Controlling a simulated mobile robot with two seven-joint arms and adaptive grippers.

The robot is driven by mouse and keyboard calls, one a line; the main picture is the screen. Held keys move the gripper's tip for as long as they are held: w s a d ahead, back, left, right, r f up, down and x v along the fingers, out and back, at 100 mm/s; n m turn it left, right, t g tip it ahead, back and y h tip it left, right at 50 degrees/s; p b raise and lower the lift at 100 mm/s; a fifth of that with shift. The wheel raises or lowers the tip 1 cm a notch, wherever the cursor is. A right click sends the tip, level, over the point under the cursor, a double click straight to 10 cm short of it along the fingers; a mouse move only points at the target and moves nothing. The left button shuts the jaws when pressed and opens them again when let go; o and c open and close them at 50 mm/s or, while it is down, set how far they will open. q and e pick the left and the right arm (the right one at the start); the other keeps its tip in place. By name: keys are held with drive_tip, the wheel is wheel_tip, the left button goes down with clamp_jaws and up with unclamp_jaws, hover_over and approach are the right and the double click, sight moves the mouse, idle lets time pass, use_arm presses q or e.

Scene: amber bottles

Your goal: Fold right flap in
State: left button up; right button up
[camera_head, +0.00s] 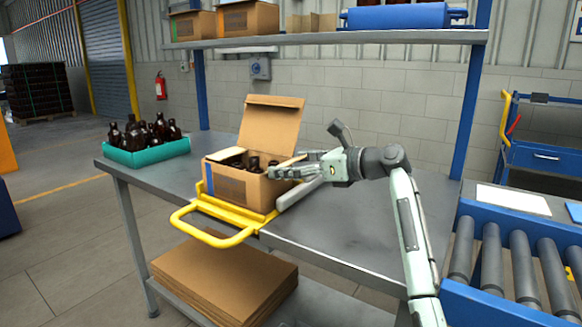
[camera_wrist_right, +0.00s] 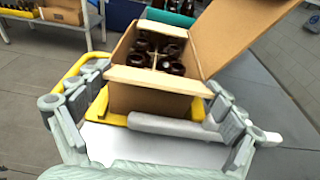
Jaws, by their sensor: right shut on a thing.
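The open cardboard box (camera_head: 236,187) stands on the table with amber bottles (camera_head: 253,163) inside; in the wrist view the bottles (camera_wrist_right: 172,50) sit between dividers. The tall back flap (camera_head: 270,128) stands up. The right flap (camera_wrist_right: 158,80) is the near pale strip in the wrist view, along the box's top edge, leaving the bottles uncovered. My right gripper (camera_head: 285,170) is at the box's right side. In the wrist view its fingers (camera_wrist_right: 158,92) lie on either side of the right flap, at its ends; contact is hard to see. My left gripper is not in view.
A yellow frame with a handle (camera_head: 215,238) holds the box, with a grey bar (camera_head: 300,193) at its right. A teal crate of bottles (camera_head: 146,152) stands left. A shelf (camera_head: 330,40) hangs above; a roller conveyor (camera_head: 515,250) is right. The table's right part (camera_head: 360,225) is clear.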

drive_tip(key=shift+w+a+r+g+h, duration=0.1)
drive_tip(key=shift+r+g+h, duration=0.15)
drive_tip(key=shift+g+h, duration=0.25)
drive_tip(key=shift+a+r+g+h, duration=0.1)
drive_tip(key=shift+r+g+h, duration=0.2)
drive_tip(key=shift+h, duration=0.3)
drive_tip(key=shift+a+g+h, duration=0.1)
drive_tip(key=shift+g+h, duration=0.4)
drive_tip(key=shift+h, duration=0.2)
drive_tip(key=shift+w, duration=0.1)
drive_tip(key=o, duration=0.8)
drive_tip(key=v, duration=1.2)
drive_tip(key=shift+r, duration=0.15)
drive_tip(key=shift+w, duration=0.1)
